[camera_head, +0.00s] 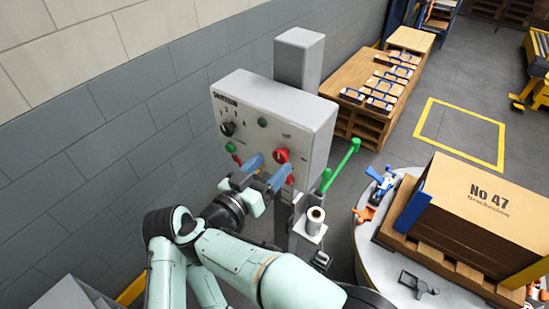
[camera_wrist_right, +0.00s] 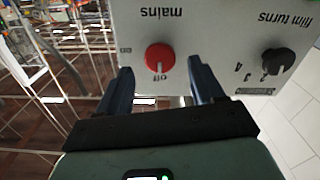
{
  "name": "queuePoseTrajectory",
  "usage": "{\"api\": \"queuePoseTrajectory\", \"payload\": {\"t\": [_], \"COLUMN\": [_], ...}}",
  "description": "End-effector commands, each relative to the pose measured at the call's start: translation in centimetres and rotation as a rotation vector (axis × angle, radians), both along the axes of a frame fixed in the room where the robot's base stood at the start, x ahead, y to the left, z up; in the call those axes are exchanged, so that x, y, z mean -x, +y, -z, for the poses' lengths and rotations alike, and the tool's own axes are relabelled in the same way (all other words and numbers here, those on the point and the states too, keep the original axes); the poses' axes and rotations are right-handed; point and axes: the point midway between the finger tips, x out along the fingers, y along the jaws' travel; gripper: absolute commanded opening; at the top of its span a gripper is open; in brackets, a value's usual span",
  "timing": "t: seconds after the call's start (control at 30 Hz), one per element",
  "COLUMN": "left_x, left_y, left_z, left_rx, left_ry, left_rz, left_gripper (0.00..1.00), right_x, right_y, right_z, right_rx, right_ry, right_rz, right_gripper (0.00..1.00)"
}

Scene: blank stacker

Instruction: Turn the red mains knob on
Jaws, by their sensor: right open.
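The red mains knob (camera_head: 282,155) is on the front of the grey control box (camera_head: 312,112). In the right wrist view the red knob (camera_wrist_right: 160,57) appears upside down, with a pale mark at its edge beside the "off" label. My right gripper (camera_head: 267,170) is open in front of the panel. In the right wrist view its two blue fingers (camera_wrist_right: 161,74) stand apart, one on each side of the knob's line. The knob shows between and just beyond the fingertips; I see no contact. My left gripper is not in view.
A black "film turns" knob (camera_wrist_right: 279,60) sits on the same panel, also seen in the head view (camera_head: 227,129). A round turntable (camera_head: 345,232) with a large carton (camera_head: 480,215) stands at right. A block wall (camera_head: 110,130) runs at left.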

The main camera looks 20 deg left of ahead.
Motion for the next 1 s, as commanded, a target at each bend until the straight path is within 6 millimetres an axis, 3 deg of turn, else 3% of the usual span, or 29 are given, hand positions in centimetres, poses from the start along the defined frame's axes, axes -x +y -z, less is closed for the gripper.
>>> {"api": "queuePoseTrajectory", "payload": {"t": [0.2,0.53,0.57,0.7,0.73,1.0], "left_x": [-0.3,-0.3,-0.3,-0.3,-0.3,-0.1], "left_y": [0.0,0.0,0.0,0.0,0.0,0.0], "left_z": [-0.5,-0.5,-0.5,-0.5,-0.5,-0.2], "left_rx": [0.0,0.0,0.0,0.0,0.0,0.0], "left_ry": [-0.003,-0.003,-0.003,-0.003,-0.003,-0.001], "left_rz": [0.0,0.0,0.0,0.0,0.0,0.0], "left_gripper": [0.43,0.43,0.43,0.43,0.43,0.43], "right_x": [-2.2,-2.5,-2.5,-2.4,-2.4,-2.4], "right_y": [-0.8,-0.9,-0.9,-0.9,-0.9,-0.9], "right_z": [0.0,0.1,0.1,0.0,0.0,0.1], "right_rx": [0.0,0.0,0.0,0.0,0.0,-0.018], "right_ry": [-0.001,0.0,0.0,0.0,0.0,-0.007], "right_rz": [0.001,0.0,0.0,0.0,0.0,0.001], "right_gripper": [0.67,0.67,0.61,0.15,0.11,0.11]}}
